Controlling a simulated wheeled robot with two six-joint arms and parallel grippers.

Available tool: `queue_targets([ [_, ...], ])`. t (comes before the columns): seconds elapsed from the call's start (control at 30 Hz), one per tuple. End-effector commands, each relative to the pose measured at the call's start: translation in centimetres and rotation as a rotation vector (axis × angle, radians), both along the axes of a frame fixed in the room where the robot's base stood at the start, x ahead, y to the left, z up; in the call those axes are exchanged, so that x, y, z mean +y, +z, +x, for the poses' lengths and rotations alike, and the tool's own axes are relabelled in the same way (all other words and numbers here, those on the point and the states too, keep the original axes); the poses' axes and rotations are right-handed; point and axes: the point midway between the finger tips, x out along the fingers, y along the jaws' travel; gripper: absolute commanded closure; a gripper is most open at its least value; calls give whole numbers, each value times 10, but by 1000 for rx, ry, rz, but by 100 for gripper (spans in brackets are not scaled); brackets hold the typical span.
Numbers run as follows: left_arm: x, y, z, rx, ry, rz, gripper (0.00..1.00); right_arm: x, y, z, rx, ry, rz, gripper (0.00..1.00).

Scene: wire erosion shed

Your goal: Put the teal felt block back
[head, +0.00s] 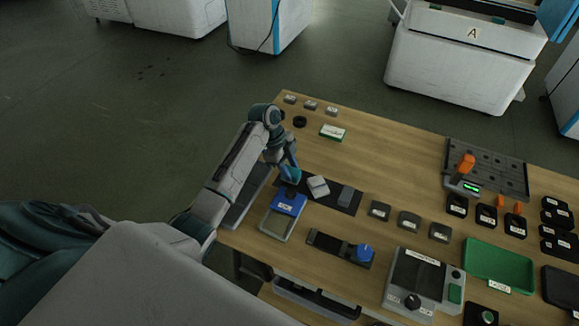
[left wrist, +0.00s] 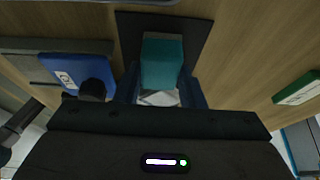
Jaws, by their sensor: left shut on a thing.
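The teal felt block (head: 292,175) is between the fingers of my left gripper (head: 288,165), at the left end of a dark mat (head: 333,199). In the left wrist view the teal felt block (left wrist: 162,62) sits between the two blue fingers, with the dark mat (left wrist: 197,32) behind it. My left gripper is shut on it. I cannot tell whether the block touches the mat. My right gripper is not in view.
On the mat, a light grey block (head: 318,186) and a darker grey block (head: 346,196) stand to the right. A blue-lidded box (head: 288,203) is just in front. A green-and-white box (head: 333,132) lies behind.

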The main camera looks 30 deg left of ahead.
Motion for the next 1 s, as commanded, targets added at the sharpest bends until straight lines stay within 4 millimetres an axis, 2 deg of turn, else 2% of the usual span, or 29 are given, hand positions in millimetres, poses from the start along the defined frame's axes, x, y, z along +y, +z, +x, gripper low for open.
queue_targets([
  [0.17,0,-2,0,0,0,0,86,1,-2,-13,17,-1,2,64],
  [0.2,0,-3,0,0,0,0,63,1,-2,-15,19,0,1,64],
  [0.3,0,-2,0,0,0,0,43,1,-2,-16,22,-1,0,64],
  [0.57,0,-2,0,0,0,0,43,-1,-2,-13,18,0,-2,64],
  [0.7,3,5,1,-2,1,1,43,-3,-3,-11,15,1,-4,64],
  [0.87,14,29,1,-5,1,3,43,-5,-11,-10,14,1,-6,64],
  [1.0,26,58,0,-6,0,3,43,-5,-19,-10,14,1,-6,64],
])
